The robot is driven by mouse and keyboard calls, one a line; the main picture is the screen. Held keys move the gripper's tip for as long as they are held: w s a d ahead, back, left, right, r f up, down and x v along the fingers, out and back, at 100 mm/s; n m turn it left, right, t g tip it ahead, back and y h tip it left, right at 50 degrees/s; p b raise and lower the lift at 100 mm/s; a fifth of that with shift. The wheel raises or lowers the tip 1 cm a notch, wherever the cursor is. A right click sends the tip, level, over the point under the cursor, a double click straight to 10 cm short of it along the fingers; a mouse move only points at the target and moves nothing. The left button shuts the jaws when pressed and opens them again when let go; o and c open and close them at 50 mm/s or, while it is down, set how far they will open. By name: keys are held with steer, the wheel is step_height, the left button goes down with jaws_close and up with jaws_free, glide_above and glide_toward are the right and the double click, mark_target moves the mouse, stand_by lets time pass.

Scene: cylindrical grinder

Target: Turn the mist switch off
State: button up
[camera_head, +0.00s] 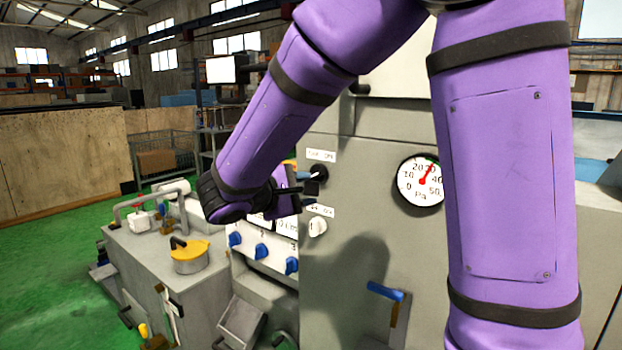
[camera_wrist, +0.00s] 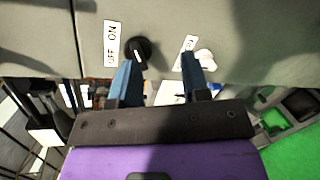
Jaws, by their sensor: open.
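A black rotary knob (camera_head: 319,173) sits on the grey machine panel below an OFF/ON label (camera_head: 321,155). The knob also shows in the wrist view (camera_wrist: 137,50), beside its OFF/ON label (camera_wrist: 112,43). A white knob (camera_head: 318,227) sits lower on the same panel and shows at right in the wrist view (camera_wrist: 205,59). Neither label legibly says mist, so I cannot tell which is the mist switch. My gripper (camera_wrist: 157,64) is open and empty. Its left fingertip overlaps the black knob's edge in the wrist view, its right one the white knob's label; contact is unclear.
A round pressure gauge (camera_head: 421,181) is on the panel to the right. A blue-handled lever (camera_head: 386,292) is below it. Several blue knobs (camera_head: 262,251) line a lower panel at left. A yellow-lidded pot (camera_head: 190,254) stands on a grey tank. Green floor (camera_head: 50,262) is open at far left.

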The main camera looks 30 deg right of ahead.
mark_target(316, 175)
steer(key=w+a+n+t+h, duration=0.1)
steer(key=w+a+n+t, duration=0.1)
steer(key=w+a+t, duration=0.15)
steer(key=x, duration=1)
steer(key=shift+d+g, duration=0.35)
steer(key=shift+w+f, duration=0.1)
steer(key=shift+f, duration=0.05)
jaws_close()
